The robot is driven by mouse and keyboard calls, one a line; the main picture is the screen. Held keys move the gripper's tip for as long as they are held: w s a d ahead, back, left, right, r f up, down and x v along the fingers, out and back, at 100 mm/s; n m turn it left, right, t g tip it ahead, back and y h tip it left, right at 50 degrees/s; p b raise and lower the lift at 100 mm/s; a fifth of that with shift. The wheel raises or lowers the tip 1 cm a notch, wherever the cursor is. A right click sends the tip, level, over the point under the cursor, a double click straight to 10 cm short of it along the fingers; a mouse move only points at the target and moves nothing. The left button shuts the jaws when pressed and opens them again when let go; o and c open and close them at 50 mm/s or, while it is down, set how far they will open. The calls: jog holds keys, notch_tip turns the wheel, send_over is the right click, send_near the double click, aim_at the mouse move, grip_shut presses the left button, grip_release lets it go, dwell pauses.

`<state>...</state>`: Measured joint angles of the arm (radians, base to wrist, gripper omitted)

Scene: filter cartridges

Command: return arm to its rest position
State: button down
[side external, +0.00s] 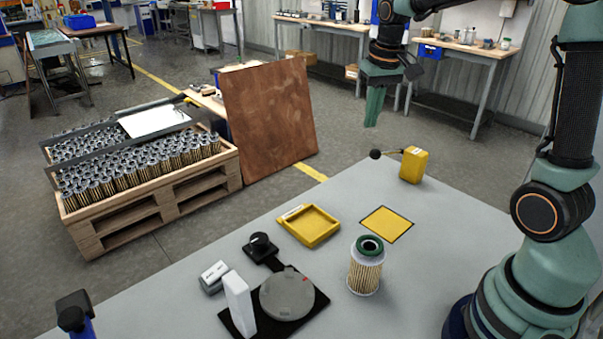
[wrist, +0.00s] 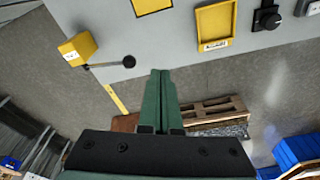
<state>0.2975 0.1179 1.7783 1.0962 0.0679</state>
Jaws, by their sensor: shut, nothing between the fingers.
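My gripper (side external: 372,108) hangs in the air above the far edge of the grey table (side external: 453,230), pointing down, in the side view. Its green fingers are together with nothing between them. In the wrist view the closed gripper (wrist: 160,74) reaches toward the table's edge, clear of everything on it. A filter cartridge (side external: 365,275) with a pleated tan body and a dark green top ring stands upright on the table, well away from my gripper.
A yellow box with a black-knobbed lever (side external: 414,165) stands near the table's far edge, nearest my gripper. A yellow tray (side external: 310,226), a yellow square (side external: 386,224) and a grey disc fixture (side external: 287,296) lie on the table. A crate of cartridges (side external: 160,195) stands on the floor.

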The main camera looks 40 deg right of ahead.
jog(key=s+a+r+n+t, duration=0.1)
jog(key=s+a+n+t, duration=0.2)
jog(key=s+a, duration=0.8)
jog(key=shift+s+a+r+n+t+y, duration=0.3)
jog(key=shift+s+a+r+n+t, duration=0.1)
jog(key=shift+a+n, duration=0.25)
dwell(1.0)
